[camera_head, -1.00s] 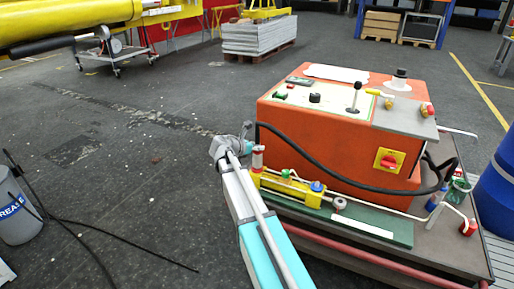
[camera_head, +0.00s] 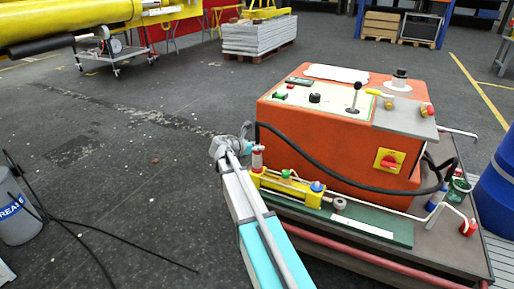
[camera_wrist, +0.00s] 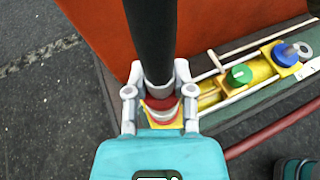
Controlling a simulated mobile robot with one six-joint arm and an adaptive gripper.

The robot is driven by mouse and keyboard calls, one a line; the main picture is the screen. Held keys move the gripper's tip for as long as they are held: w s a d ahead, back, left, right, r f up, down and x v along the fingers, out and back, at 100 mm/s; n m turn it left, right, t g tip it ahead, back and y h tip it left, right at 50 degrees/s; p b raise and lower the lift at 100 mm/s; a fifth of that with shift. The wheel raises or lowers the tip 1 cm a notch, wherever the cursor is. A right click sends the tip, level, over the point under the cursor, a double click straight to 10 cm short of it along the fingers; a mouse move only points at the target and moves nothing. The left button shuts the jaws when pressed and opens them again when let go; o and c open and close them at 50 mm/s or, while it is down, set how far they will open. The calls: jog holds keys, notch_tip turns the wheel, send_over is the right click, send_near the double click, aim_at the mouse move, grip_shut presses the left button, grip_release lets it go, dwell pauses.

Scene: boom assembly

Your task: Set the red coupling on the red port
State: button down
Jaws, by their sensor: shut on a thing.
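My gripper (camera_wrist: 158,92) is shut on the red coupling (camera_wrist: 162,104), a grey fitting with a red band at the end of a thick black hose (camera_wrist: 152,40). In the head view my gripper (camera_head: 244,146) is at the left end of the yellow valve block (camera_head: 279,181), and the red-banded coupling (camera_head: 257,158) stands roughly upright over that end. The red port is hidden under the coupling and fingers, so I cannot tell whether the two touch. Green (camera_wrist: 240,75) and blue (camera_wrist: 285,54) fittings sit farther along the block.
The orange machine (camera_head: 330,140) with controls stands right behind the block. The black hose runs along its front. A green plate (camera_head: 390,232) and a red rail (camera_head: 350,260) lie in front. A blue barrel (camera_head: 497,190) is at the right.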

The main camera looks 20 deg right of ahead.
jog(key=shift+f+b, duration=0.6)
jog(key=shift+b, duration=0.05)
dwell(0.6)
jog(key=c, duration=0.8)
grip_release()
jog(key=shift+o, duration=0.2)
jog(key=p+v, duration=0.4)
jog(key=v, duration=0.7)
dwell(0.9)
